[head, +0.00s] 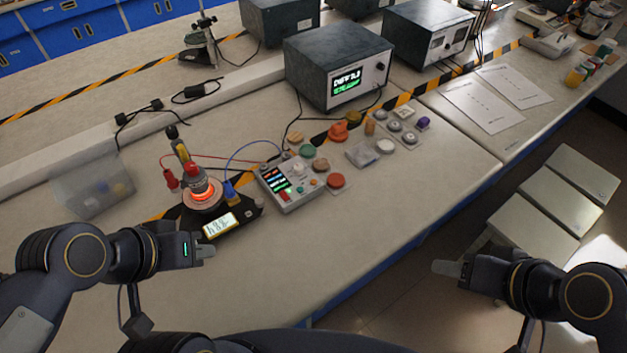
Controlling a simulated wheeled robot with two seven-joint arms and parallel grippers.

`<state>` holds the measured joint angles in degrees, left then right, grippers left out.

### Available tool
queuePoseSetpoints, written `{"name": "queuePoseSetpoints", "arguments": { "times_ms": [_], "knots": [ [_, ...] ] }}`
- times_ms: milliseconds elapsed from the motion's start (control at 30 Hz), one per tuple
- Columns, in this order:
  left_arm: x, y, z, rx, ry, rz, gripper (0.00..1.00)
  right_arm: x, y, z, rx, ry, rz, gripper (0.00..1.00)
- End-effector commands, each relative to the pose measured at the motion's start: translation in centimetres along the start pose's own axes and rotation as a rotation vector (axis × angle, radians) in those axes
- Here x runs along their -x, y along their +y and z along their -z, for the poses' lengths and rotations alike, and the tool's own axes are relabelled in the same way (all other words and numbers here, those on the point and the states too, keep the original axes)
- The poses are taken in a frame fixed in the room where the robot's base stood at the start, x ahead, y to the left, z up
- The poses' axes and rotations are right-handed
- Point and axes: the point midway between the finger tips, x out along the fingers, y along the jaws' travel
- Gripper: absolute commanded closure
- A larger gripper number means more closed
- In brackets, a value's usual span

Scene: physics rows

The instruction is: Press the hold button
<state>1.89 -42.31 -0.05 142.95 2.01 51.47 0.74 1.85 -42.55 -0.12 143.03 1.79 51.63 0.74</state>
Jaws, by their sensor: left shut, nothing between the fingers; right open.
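A black bench device (237,226) with a lit white display stands on the bench in front of my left gripper. Beside the display are small controls too small to read. A grey control box (291,199) with coloured bars on its screen and small buttons, including a red one (285,195), sits right of it. I cannot tell which button is marked hold. My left gripper (207,251) is shut and empty, just in front of the black device, apart from it. My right gripper (445,268) is open and empty, beyond the bench's front edge, over the floor.
A glowing round element (203,195) with red and blue leads stands behind the display. Several coloured knobs and buttons (336,180) lie right of the control box. A clear bin (92,186) is at left. A dark instrument (337,66) stands behind. The front bench strip is clear.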

Motion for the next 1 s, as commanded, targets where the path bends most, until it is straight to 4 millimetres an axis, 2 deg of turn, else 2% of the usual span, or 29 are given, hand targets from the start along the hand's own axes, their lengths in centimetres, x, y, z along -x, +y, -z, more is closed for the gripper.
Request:
{"name": "queuePoseSetpoints", "arguments": {
  "times_ms": [167,267,467,600,800,1000],
  "knots": [
    [-0.2,1.6,2.4,0.037,-0.002,-0.039,1.00,0.6,-0.2,0.3,0.000,0.000,0.000,0.52],
    [-0.8,3.4,5.2,0.090,-0.001,-0.089,1.00,1.1,-0.5,0.5,0.000,0.000,0.000,0.52],
    [-3.7,7.3,11.7,0.259,0.003,-0.207,1.00,2.2,-1.0,1.1,0.000,0.000,0.000,0.52],
    [-6.7,9.6,15.8,0.412,0.001,-0.276,1.00,2.9,-1.3,1.5,0.000,0.000,0.000,0.52],
    [-12.1,11.5,20.4,0.681,-0.013,-0.340,1.00,4.0,-1.8,2.0,0.000,0.000,0.000,0.52],
    [-18.7,12.1,22.9,0.997,-0.045,-0.343,1.00,5.0,-2.3,2.5,0.000,0.000,0.000,0.52]
  ]
}}
